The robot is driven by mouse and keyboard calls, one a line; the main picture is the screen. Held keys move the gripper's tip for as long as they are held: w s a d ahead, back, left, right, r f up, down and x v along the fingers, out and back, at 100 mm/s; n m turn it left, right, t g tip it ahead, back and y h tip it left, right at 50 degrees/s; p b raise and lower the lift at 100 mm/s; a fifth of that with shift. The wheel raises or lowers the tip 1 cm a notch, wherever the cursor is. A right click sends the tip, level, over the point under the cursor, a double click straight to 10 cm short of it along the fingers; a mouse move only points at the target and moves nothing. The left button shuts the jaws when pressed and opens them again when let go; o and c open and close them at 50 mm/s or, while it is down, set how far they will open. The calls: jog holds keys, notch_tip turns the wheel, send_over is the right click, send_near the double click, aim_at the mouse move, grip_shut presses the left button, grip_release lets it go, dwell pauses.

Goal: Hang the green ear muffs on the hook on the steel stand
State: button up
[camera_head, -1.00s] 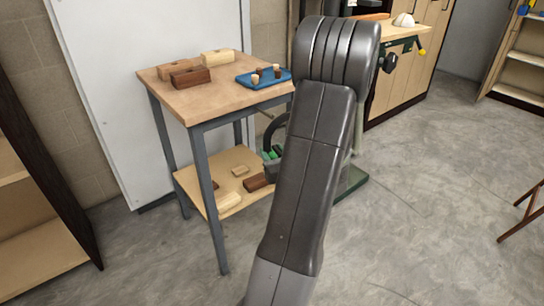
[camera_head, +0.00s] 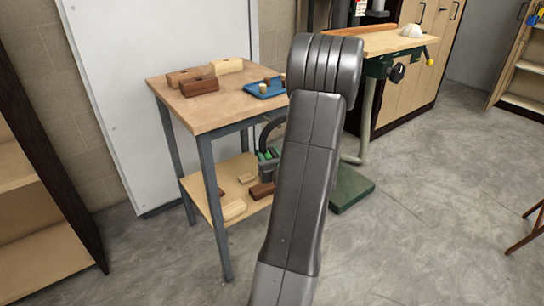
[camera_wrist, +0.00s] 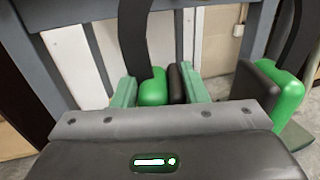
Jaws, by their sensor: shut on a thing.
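The green ear muffs have green cups with dark pads and a dark headband. In the wrist view one cup (camera_wrist: 153,88) sits between the pale green fingers of my gripper (camera_wrist: 160,91), which is shut on it. The other cup (camera_wrist: 288,92) hangs free at the right. In the head view the ear muffs' dark band (camera_head: 268,128) arches beside the table, left of my arm. My arm hides much of the gripper and cups there. I cannot make out the steel stand or its hook in either view.
A wooden table (camera_head: 218,108) with grey legs stands close behind the ear muffs, bearing wooden blocks and a blue tray (camera_head: 265,88). Its lower shelf (camera_head: 205,190) holds more blocks. A green base (camera_head: 352,188) stands right of my arm. Open floor lies at the right.

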jog(key=shift+w+a+f, duration=0.15)
jog(key=shift+w+a, duration=0.8)
jog(key=shift+w, duration=0.3)
jog(key=shift+w+a+f+b, duration=0.2)
jog(key=shift+w+f+b, duration=0.05)
jog(key=shift+f+b, duration=0.4)
jog(key=shift+w+a+f+b, duration=0.15)
jog(key=shift+w+f+b, duration=0.1)
jog(key=shift+f+b, duration=0.35)
jog(key=o, duration=1.2)
jog(key=p+v, duration=0.1)
jog(key=v, duration=1.2)
jog(key=shift+s, duration=0.4)
jog(key=shift+d, duration=0.15)
